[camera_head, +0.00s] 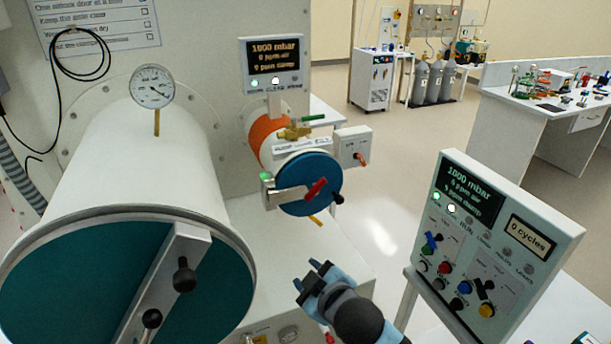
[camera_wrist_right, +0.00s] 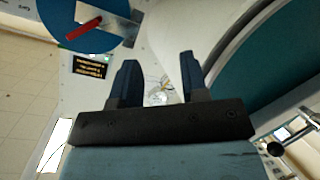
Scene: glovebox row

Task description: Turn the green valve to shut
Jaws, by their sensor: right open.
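The green valve (camera_head: 312,118) is a green lever on a brass body (camera_head: 294,132), on top of the small orange-banded port with the blue round door (camera_head: 308,184). The lever points to the right in the head view. My right gripper (camera_head: 316,276) is open and empty, below and in front of the blue door, well apart from the valve. Its two dark fingers show spread in the right wrist view (camera_wrist_right: 157,68). The blue door also shows there (camera_wrist_right: 72,22), but I cannot make out the green lever. My left gripper is not in view.
A large white cylinder with a teal door (camera_head: 60,285) fills the left. A red-handled latch (camera_head: 315,189) crosses the blue door. A display (camera_head: 272,60) stands behind the valve, a grey box (camera_head: 353,146) right of it. A control panel (camera_head: 490,240) stands at right.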

